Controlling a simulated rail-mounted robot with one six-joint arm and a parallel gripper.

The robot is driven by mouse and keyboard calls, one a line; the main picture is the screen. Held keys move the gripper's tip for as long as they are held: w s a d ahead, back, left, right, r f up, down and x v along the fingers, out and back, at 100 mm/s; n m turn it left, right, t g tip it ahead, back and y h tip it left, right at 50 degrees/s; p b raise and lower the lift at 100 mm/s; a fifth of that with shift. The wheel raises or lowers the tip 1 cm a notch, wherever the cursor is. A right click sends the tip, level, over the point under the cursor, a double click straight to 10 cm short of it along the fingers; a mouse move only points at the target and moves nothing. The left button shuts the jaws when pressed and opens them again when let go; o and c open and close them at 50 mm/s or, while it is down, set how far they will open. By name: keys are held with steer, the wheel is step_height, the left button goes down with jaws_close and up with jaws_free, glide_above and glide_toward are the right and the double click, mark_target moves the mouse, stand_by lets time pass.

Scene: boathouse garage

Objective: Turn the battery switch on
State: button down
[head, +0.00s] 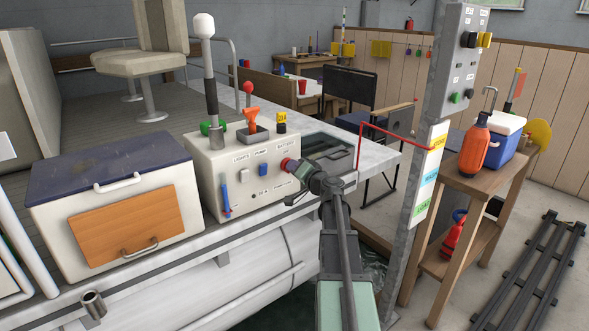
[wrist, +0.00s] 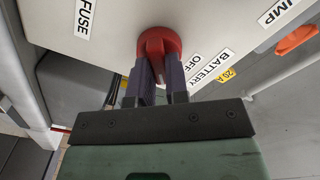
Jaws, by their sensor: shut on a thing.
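The battery switch is a red knob (head: 288,164) on the right part of the front of the cream console (head: 215,180). A label reading BATTERY and OFF is beside it. In the wrist view the red knob (wrist: 158,40) sits between the two dark fingers of my gripper (wrist: 161,78), which are shut on it. In the head view my gripper (head: 299,169) reaches the knob from the right and hides part of it. The OFF and BATTERY labels (wrist: 207,65) show right of the knob in the wrist view. The knob's pointer direction is hard to make out.
The console also bears a light switch (head: 244,174), a blue pump switch (head: 264,170), a blue pen-like item (head: 226,192) and levers on top. A white cooler box (head: 110,215) stands left. A grey post (head: 440,100) with a control box rises at right.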

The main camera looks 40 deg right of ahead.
steer(key=shift+f+m, duration=0.15)
steer(key=shift+m, duration=3.85)
steer(key=c, duration=1.1)
jaws_free()
steer(key=s, duration=1.1)
steer(key=shift+a, duration=0.15)
steer(key=shift+w, duration=0.1)
